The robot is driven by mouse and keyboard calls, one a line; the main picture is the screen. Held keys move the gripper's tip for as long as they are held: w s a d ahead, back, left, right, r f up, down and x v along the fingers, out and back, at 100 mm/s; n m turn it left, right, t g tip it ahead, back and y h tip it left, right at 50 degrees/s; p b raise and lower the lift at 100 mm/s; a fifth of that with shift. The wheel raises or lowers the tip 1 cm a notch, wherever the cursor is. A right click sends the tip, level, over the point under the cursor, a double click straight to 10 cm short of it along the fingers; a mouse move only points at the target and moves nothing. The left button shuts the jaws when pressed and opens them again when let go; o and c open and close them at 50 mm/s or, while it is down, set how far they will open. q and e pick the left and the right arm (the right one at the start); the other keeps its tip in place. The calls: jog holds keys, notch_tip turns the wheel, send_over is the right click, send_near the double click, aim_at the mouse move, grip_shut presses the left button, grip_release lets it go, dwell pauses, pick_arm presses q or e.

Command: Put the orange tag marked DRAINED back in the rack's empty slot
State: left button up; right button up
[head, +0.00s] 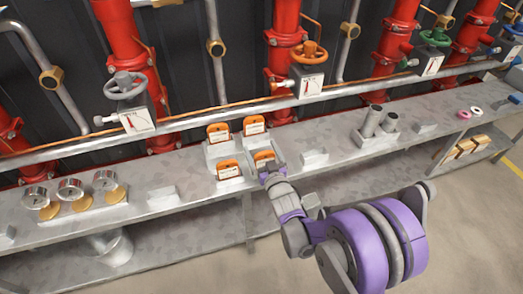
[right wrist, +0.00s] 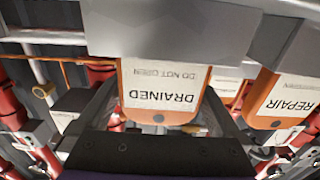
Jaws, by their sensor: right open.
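The orange tag marked DRAINED (right wrist: 160,92), with a white label, shows upside down in the right wrist view. Its lower end meets a grey holder block, and it appears to stand in that slot. In the head view it is the front right tag (head: 263,157) of the grey rack (head: 216,156). My right gripper (head: 268,172) is at this tag; its open fingers (right wrist: 160,120) stand on either side of it. Contact cannot be told. Every rack place I can make out in the head view holds a tag. My left gripper is not in view.
A REPAIR tag (right wrist: 288,102) stands close beside. Two more orange tags (head: 218,132) (head: 254,125) are in the back row. Red pipes and valves run behind.

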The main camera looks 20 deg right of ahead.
jog(key=s+f+g, duration=0.3)
jog(key=s+g, duration=1)
jog(key=s, duration=2.3)
jog(key=shift+s+d+f+g+h+p, duration=0.2)
jog(key=shift+s+g+h+p, duration=0.1)
jog(key=shift+s+g+p, duration=0.1)
jog(key=shift+w, duration=0.1)
